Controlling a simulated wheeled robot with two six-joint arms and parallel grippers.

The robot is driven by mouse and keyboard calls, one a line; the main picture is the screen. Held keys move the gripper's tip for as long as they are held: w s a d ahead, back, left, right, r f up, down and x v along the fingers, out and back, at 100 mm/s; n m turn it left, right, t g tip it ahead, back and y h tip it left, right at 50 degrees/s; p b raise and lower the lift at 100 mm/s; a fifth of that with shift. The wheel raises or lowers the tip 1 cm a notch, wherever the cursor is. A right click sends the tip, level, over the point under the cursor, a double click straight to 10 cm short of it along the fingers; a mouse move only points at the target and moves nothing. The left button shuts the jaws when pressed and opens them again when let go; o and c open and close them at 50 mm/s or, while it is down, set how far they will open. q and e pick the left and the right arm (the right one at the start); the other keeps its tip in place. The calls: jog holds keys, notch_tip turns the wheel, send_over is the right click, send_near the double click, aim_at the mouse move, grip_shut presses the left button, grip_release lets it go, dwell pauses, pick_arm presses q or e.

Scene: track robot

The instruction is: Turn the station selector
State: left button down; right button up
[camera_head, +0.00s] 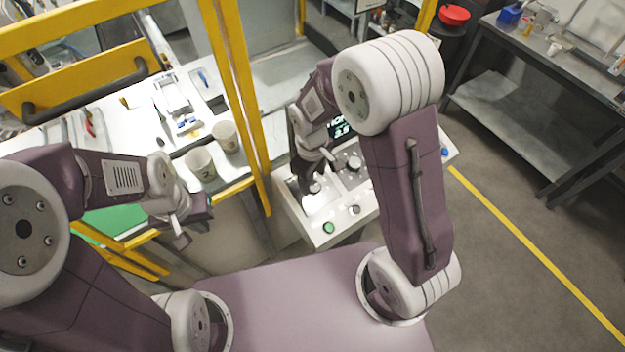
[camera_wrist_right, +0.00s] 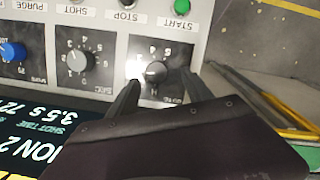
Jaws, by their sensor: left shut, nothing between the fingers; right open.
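The station selector appears to be the dark knob (camera_wrist_right: 156,72) with a numbered scale on the control panel (camera_head: 292,212). In the head view my right gripper (camera_head: 312,181) is over the panel's left part and partly covers the knob. My left gripper (camera_head: 190,224) is shut and empty, left of the panel.
A second knob (camera_wrist_right: 78,60) marked "SEC", a blue knob (camera_wrist_right: 12,52) and a green START button (camera_wrist_right: 182,6) are near the selector. A lit display (camera_head: 342,128) is at the panel's back. Yellow frame posts (camera_head: 236,90) and paper cups (camera_head: 201,163) are left.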

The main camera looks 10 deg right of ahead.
aim_at(315, 185)
jog(key=f, duration=0.1)
jog(key=d+f, duration=0.1)
jog(key=w+f, duration=0.1)
jog(key=f, duration=0.1)
jog(key=shift+d+f, duration=0.1)
jog(key=shift+d, duration=0.05)
jog(key=shift+s+a, duration=0.4)
jog(key=shift+a, duration=0.05)
jog(key=shift+w+d+f, duration=0.1)
jog(key=shift+w+d, duration=0.1)
grip_shut()
pick_arm(q)
jog(key=shift+w+d+r, duration=0.15)
jog(key=shift+d+r, duration=0.15)
jog(key=shift+r, duration=0.05)
pick_arm(e)
jog(key=n, duration=0.3)
jog(key=shift+a+n+h, duration=0.1)
jog(key=shift+n+h, duration=0.2)
jog(key=shift+h, duration=0.1)
pick_arm(q)
jog(key=shift+f+b, duration=0.9)
jog(key=shift+f, duration=0.2)
pick_arm(e)
jog(key=shift+s+n+t, duration=0.1)
jog(key=shift+n+t, duration=0.6)
jog(key=shift+n, duration=1.3)
